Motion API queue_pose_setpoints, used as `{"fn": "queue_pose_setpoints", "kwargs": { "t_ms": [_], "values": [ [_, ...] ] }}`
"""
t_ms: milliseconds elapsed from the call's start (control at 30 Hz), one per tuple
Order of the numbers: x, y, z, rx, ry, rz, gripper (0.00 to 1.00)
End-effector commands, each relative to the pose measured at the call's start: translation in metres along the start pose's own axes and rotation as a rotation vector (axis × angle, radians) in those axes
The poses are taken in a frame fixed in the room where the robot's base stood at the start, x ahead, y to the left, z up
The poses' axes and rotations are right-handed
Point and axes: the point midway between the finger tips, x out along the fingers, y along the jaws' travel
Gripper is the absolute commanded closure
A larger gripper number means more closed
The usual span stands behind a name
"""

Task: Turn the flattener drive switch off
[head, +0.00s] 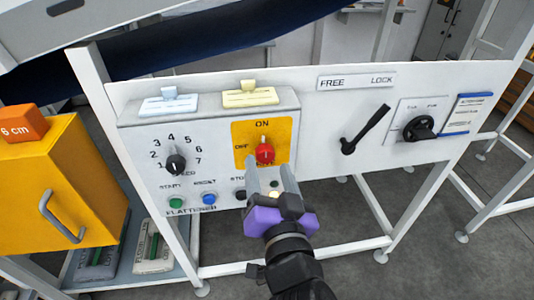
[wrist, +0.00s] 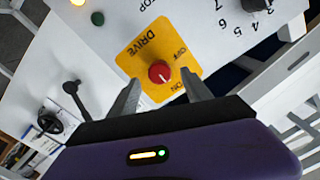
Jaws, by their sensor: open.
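The flattener drive switch is a red knob (head: 264,152) on a yellow plate (head: 281,129) marked ON at the top and OFF at the left. Its pale mark appears to point toward ON. In the wrist view the red knob (wrist: 160,72) sits between the fingertips, with ON at its lower right and OFF at its upper right. My gripper (head: 270,172) is open and empty, in front of the panel just below the knob. Its two fingers (wrist: 160,77) flank the knob with gaps on both sides. The lower part of the plate is partly hidden by the fingers.
A speed dial (head: 175,164), a green button (head: 176,202) and a blue button (head: 208,198) are left of the switch. A black lever (head: 366,130) and a black rotary switch (head: 419,128) are to the right. A yellow cabinet (head: 60,185) stands at the left.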

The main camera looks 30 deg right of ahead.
Motion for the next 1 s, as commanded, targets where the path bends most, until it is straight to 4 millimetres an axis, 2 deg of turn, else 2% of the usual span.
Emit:
{"fn": "queue_pose_setpoints", "kwargs": {
  "t_ms": [100,300,667,967,1000],
  "values": [
    [0.019,-0.001,-0.003,-0.001,0.000,0.001,0.43],
    [0.041,-0.001,-0.001,-0.002,-0.001,0.000,0.43],
    [0.047,0.000,0.000,-0.002,-0.001,-0.001,0.43],
    [0.046,0.000,0.000,-0.002,-0.001,-0.001,1.00],
    [0.046,0.000,0.000,-0.002,-0.001,-0.001,1.00]
  ]
}}
